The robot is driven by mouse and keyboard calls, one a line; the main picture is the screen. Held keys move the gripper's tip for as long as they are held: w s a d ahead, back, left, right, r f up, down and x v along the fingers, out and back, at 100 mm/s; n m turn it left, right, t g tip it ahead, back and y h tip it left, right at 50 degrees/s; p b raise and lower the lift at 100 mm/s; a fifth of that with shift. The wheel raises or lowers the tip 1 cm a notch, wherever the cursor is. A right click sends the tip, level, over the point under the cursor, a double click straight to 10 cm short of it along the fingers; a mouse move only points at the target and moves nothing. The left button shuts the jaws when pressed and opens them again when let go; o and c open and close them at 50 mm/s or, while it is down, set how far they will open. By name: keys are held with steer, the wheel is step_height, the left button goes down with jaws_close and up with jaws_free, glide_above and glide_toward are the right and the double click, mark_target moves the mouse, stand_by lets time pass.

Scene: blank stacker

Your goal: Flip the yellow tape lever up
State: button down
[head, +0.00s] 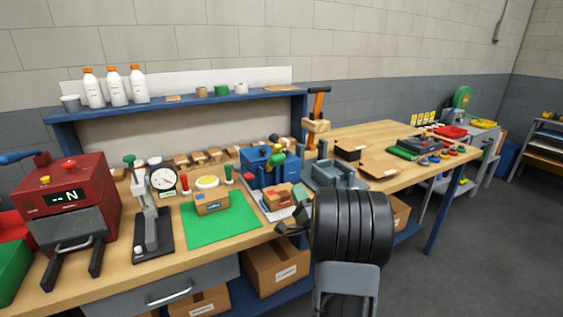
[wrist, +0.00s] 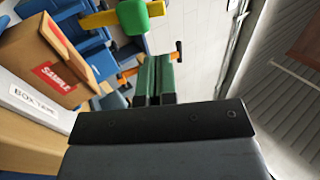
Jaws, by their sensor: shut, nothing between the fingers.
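The blue tape machine (head: 258,174) stands on the bench just right of the green mat. Its yellow lever (head: 271,161) shows at the front, with a green knob (head: 278,149). In the wrist view, the yellow lever (wrist: 98,20) and its large green knob (wrist: 133,16) are at the top, beyond my fingertips and to their left. My gripper (wrist: 156,60) has its green-padded fingers shut with nothing between them. It is apart from the lever. In the head view, my gripper (head: 300,200) is to the right of and below the knob, partly hidden by my arm.
A cardboard box labelled sample (head: 279,194) sits in front of the machine, close to my gripper; it also shows in the wrist view (wrist: 45,60). An orange-handled tool (head: 318,103) stands behind. A grey-blue vise-like fixture (head: 340,177) is at the right.

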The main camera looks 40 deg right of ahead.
mark_target(278, 148)
steer(key=p+x, duration=0.3)
steer(key=x, duration=1)
steer(key=shift+w+d+r, duration=0.1)
steer(key=shift+w+r, duration=0.05)
steer(key=shift+r, duration=0.1)
